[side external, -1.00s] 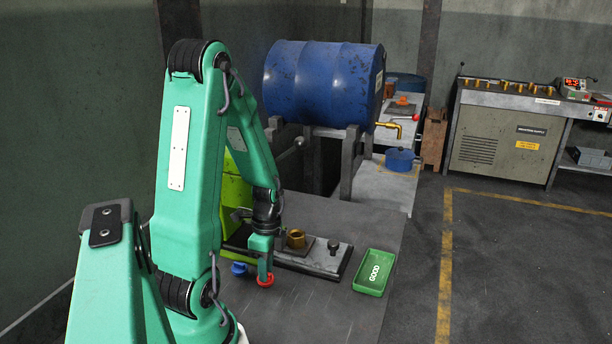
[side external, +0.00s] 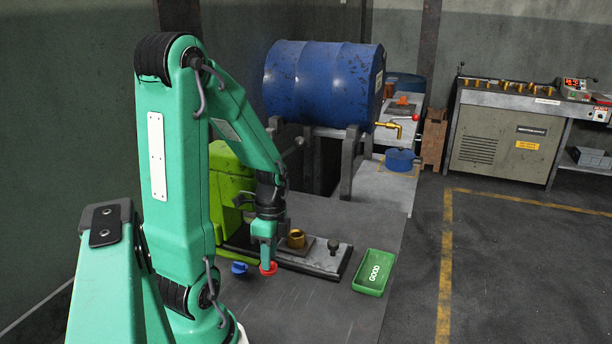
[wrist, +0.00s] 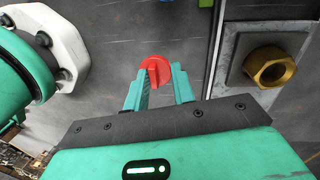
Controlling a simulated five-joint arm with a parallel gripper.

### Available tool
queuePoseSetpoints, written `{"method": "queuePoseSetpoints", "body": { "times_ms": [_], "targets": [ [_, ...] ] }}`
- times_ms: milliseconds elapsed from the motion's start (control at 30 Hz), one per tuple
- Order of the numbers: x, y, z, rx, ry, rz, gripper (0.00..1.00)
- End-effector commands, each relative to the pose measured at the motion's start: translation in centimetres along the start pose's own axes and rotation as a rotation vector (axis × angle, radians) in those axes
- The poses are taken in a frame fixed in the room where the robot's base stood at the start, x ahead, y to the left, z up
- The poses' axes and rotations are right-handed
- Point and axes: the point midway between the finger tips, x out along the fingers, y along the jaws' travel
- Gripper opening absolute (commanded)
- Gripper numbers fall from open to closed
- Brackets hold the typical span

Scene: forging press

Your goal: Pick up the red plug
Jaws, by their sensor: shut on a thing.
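The red plug (side external: 268,269) is at the tip of my gripper (side external: 266,260), close above or at the dark table top; I cannot tell whether it is clear of the surface. In the wrist view the red plug (wrist: 154,72) sits between the two green fingertips of my gripper (wrist: 158,76), which is shut on it. Its round flange and raised grip bar show. The fingers hide part of its edges.
A blue plug (side external: 239,268) lies just left of the red one. A brass nut (side external: 296,238) sits on a plate to the right, also in the wrist view (wrist: 270,66). A green GOOD tray (side external: 374,272) lies further right. The front of the table is clear.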

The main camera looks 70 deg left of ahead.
Motion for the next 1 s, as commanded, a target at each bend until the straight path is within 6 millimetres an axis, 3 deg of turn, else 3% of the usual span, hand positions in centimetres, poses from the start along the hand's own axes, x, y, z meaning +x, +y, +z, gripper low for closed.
{"method": "queuePoseSetpoints", "body": {
  "times_ms": [500,1000],
  "targets": [
    [-3.5,4.7,-5.2,0.006,-0.032,-0.022,0.18],
    [-5.1,6.8,-7.4,0.000,-0.044,-0.035,0.18]
  ]
}}
